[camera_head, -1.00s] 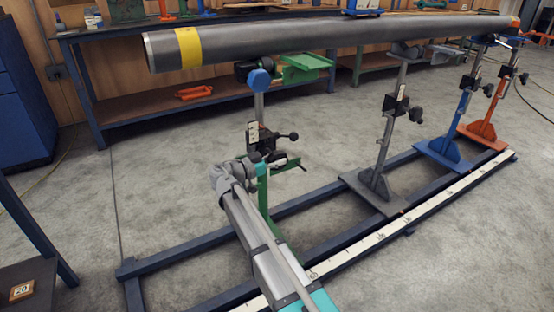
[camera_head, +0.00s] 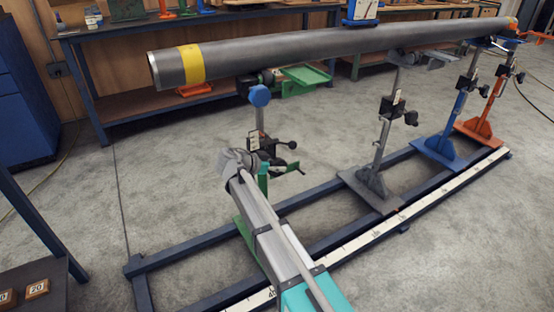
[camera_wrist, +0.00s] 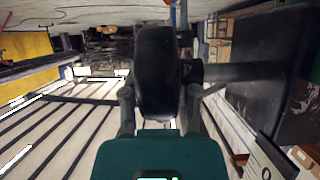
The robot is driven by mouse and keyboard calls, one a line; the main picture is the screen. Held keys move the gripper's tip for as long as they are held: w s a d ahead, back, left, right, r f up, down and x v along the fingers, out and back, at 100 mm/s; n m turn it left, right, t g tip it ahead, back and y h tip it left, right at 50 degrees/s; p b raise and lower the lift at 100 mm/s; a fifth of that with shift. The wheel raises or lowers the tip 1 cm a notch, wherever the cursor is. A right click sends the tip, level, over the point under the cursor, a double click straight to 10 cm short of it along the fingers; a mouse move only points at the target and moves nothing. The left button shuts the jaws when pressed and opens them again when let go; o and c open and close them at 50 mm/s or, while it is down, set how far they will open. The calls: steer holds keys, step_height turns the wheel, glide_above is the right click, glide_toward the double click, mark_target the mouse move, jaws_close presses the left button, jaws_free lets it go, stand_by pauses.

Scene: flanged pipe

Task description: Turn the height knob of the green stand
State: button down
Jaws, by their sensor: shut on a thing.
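The green stand (camera_head: 263,181) is upright under the near end of the grey pipe (camera_head: 300,48), with a blue roller (camera_head: 260,96) at its top and a black clamp block with a dark lever at mid-height. In the wrist view a thick black round knob (camera_wrist: 157,75) fills the space between the two fingers of my gripper (camera_wrist: 158,112). The fingers press on its two sides, and a dark shaft runs from it to the right.
Grey (camera_head: 377,160), blue (camera_head: 447,132) and orange (camera_head: 484,112) stands are farther along the blue floor rail (camera_head: 190,241). A long bench (camera_head: 125,107) stands behind. The pipe passes above my arm. Open floor lies at the left.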

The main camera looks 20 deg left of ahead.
steer(key=shift+w+g+y+p, duration=0.1)
steer(key=shift+g+y+p, duration=0.2)
steer(key=shift+p, duration=0.15)
steer(key=shift+c, duration=1.8)
jaws_free()
steer(key=shift+f+t+h+b, duration=0.25)
steer(key=shift+t+h+b, duration=0.15)
steer(key=shift+b, duration=0.7)
